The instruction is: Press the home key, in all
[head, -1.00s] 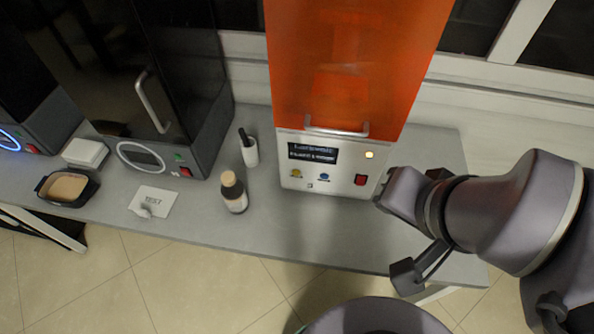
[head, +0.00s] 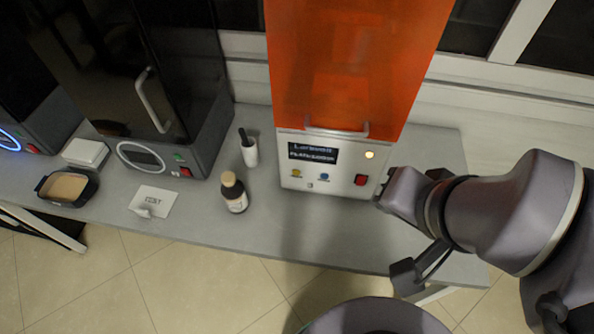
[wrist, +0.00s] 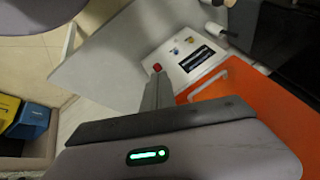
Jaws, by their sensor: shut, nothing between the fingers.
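The orange-hooded machine (head: 350,70) has a white front panel (head: 335,182) with a dark display (head: 313,153) showing two lines of small text. Below it are a yellow key (head: 297,174), a blue key (head: 324,177) and a red key (head: 361,180). The key markings are too small to read, so I cannot tell which is the home key. My gripper (head: 382,200) is shut and empty, just right of the panel's red key. In the wrist view, its fingers (wrist: 157,88) point toward the red key (wrist: 157,68); whether they touch it is unclear.
A round amber light (head: 369,155) glows beside the display. A second, black machine (head: 150,80) stands further left. The bench (head: 290,225) is clear in front of the panel.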

